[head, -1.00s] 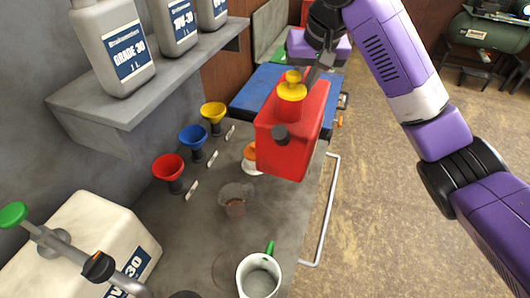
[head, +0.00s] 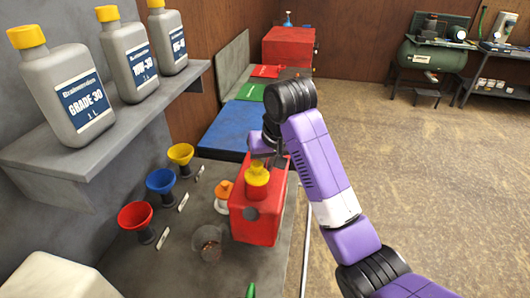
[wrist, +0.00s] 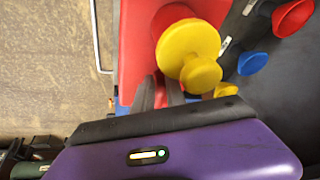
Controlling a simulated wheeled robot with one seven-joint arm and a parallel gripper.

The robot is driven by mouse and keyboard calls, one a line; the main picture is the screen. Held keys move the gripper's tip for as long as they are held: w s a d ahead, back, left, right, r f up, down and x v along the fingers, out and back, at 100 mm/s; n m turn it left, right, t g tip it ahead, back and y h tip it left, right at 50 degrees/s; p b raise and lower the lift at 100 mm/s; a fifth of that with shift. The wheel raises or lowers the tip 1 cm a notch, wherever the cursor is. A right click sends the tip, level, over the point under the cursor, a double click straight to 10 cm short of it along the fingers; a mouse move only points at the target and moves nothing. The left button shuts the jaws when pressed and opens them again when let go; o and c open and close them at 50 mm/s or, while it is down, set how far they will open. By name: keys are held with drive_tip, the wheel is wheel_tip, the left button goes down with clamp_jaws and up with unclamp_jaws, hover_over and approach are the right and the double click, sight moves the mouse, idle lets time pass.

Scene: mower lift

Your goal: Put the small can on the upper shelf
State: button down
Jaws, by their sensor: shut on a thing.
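The small can is a red canister (head: 262,222) with a yellow cap (head: 257,178) and a dark side knob. It is at the middle of the head view, upright over the grey workbench. I cannot tell whether its base touches the bench. My gripper (head: 270,160) is shut on its top behind the cap. In the wrist view the dark fingers (wrist: 165,95) are beside the yellow cap (wrist: 188,52), with the red body (wrist: 135,45) beyond; the grip point is partly hidden. The grey wall shelf (head: 120,140) at left bears several grey bottles with yellow caps.
Red (head: 137,217), blue (head: 161,181) and yellow (head: 181,154) funnels line the wall side of the bench. A clear beaker (head: 207,244) and an orange-topped white item (head: 223,198) stand left of the can. A blue mat (head: 235,128) lies behind. Open floor is at right.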

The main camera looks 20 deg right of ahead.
drive_tip(key=shift+f+p, duration=0.55)
drive_tip(key=shift+f, duration=2.3)
drive_tip(key=c, duration=1.4)
unclamp_jaws()
drive_tip(key=shift+f, duration=0.15)
drive_tip(key=shift+o, duration=0.2)
